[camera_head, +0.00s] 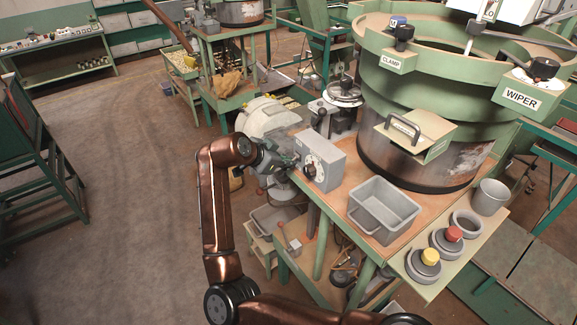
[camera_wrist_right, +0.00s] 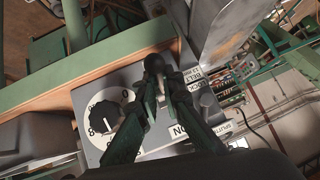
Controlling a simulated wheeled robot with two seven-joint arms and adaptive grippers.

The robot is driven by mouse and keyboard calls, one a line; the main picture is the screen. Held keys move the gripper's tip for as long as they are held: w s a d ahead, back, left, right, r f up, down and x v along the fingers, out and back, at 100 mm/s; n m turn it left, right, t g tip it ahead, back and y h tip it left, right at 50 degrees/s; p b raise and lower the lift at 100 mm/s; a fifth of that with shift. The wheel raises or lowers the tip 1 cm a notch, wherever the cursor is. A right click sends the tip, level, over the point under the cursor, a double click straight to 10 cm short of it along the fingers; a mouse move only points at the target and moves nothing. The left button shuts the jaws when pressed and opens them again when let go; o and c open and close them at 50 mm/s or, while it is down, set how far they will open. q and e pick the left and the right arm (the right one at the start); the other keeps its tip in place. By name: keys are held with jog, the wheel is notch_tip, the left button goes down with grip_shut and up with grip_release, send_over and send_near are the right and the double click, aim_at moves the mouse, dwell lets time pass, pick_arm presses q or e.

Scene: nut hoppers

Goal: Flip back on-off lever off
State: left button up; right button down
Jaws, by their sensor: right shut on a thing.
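The grey control box (camera_head: 322,160) with a round dial stands at the left corner of the wooden bench top. It also shows in the right wrist view (camera_wrist_right: 86,98), with the black dial knob (camera_wrist_right: 104,116) on a white disc and an ON label beside the fingers. A small lever with a dark ball end (camera_wrist_right: 154,64) rises between the fingertips of my right gripper (camera_wrist_right: 160,92), which is shut on it. In the head view my right gripper (camera_head: 279,160) is at the box's left side, and the lever is hidden there. My left gripper is not in view.
A grey bin (camera_head: 383,205) stands on the bench, right of the box. The large green hopper (camera_head: 440,85) rises behind it. Open floor (camera_head: 120,200) lies to the left.

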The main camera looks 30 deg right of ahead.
jog(key=shift+a+f, duration=0.25)
jog(key=shift+f, duration=0.4)
jog(key=c, duration=2.1)
grip_release()
jog(key=shift+w+r, duration=0.1)
jog(key=shift+r, duration=0.15)
jog(key=shift+r, duration=0.15)
jog(key=v, duration=1.1)
jog(key=shift+a, duration=0.4)
jog(key=shift+s+a, duration=0.1)
jog(key=shift+s, duration=0.15)
